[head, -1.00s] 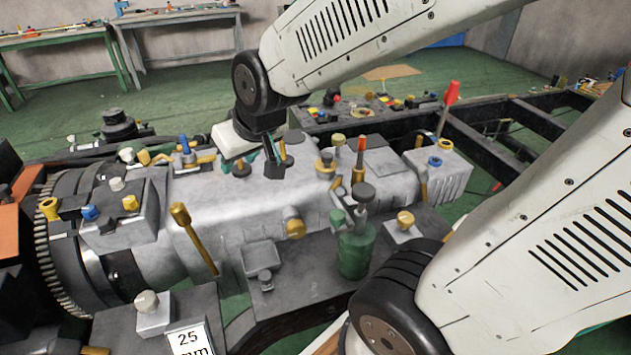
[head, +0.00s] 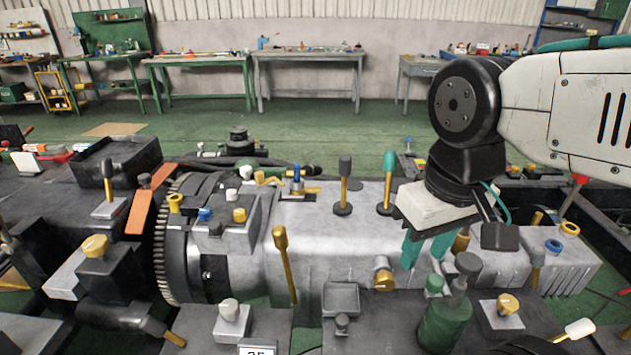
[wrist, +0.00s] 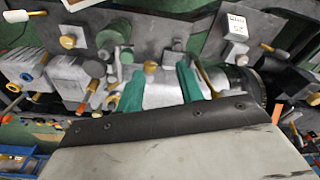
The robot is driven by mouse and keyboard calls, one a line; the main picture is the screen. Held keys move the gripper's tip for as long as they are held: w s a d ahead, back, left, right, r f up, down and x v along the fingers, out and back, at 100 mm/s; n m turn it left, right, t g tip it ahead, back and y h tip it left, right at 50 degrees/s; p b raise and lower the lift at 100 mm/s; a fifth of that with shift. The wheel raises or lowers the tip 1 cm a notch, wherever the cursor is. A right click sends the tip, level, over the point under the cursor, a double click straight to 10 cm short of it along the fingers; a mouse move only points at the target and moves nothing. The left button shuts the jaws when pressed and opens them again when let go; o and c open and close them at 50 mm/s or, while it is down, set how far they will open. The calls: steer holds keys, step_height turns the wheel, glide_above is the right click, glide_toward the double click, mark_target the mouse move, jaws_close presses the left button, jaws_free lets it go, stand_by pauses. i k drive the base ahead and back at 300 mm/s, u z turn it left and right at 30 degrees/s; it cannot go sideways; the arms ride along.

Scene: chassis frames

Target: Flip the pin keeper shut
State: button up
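I cannot tell for sure which fitting is the pin keeper. Several small levers, knobs and plates sit on and around the grey gearbox housing (head: 325,225). A gold-headed lever (head: 284,262) leans at the housing's near side, and a small square tray-like fitting (head: 341,298) is in front of it. My gripper (head: 424,262) points down over the right part of the housing, behind the green bottle (head: 444,325). Its two teal fingers are apart with nothing seen between them. In the wrist view, my gripper (wrist: 160,68) shows the same gap, with the housing beyond.
A brass knob (head: 384,280) is close to the left of my fingers. A toothed ring (head: 172,240) is at the left. Benches (head: 310,60) line the back wall, with open green floor before them.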

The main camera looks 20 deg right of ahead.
mark_target(259, 179)
steer(key=k, duration=1.25)
steer(key=u, duration=0.8)
steer(key=i, duration=0.5)
steer(key=u, duration=0.75)
steer(key=i, duration=0.65)
steer(key=z, duration=0.75)
steer(key=i, duration=0.65)
steer(key=z, duration=0.8)
